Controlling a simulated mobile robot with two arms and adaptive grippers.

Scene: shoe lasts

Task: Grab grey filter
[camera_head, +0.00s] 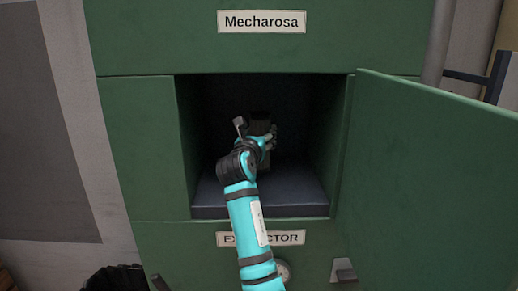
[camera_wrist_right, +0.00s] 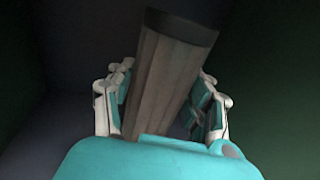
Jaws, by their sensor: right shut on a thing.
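The grey filter (camera_wrist_right: 168,72) is a grey ribbed cylinder with a dark end cap, tilted in the right wrist view. In the head view it shows small and dark (camera_head: 260,122) inside the green machine's open compartment. My right gripper (camera_wrist_right: 160,105) has its fingers on both sides of the filter and is shut on it. In the head view my right gripper (camera_head: 262,138) is inside the compartment, partly covering the filter. My left gripper is not clearly visible.
The compartment's dark floor (camera_head: 300,190) and side walls surround my right gripper. The green door (camera_head: 430,180) stands open to the right. A "Mecharosa" sign (camera_head: 261,21) is above and an "EXTRACTOR" label (camera_head: 285,238) below.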

